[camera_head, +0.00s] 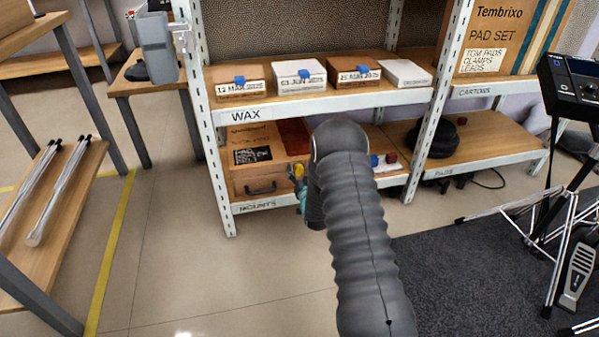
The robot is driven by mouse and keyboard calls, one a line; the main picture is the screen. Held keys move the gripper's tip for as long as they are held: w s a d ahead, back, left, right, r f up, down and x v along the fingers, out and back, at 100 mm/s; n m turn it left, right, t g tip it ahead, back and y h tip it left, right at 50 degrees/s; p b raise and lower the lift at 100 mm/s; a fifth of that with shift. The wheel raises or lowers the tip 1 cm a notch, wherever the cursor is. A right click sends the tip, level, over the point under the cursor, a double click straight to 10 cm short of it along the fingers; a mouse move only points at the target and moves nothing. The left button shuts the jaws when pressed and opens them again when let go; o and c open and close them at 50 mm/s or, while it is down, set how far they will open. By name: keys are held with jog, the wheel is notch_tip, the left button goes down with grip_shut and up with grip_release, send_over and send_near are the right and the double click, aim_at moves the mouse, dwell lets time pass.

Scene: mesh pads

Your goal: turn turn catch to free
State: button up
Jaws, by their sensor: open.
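No turn catch can be made out for certain. A wooden box front with a black handle (262,188) stands on the lower shelf, left of my arm, and my arm covers what lies to its right. My gripper (302,192) is at the arm's far end by the right side of this box. Only a small part of it shows, with yellow and teal bits beside the dark wrist. It is open, and its fingertips are mostly hidden. I cannot tell whether it touches anything.
The white shelf rack's upper shelf (330,104) bears several labelled boxes. A black round pad (436,138) lies on the lower right shelf. A drum stand (560,215) stands on the dark mat at right. A wooden bench (60,220) is at left, with clear floor between.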

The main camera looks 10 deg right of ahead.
grip_shut()
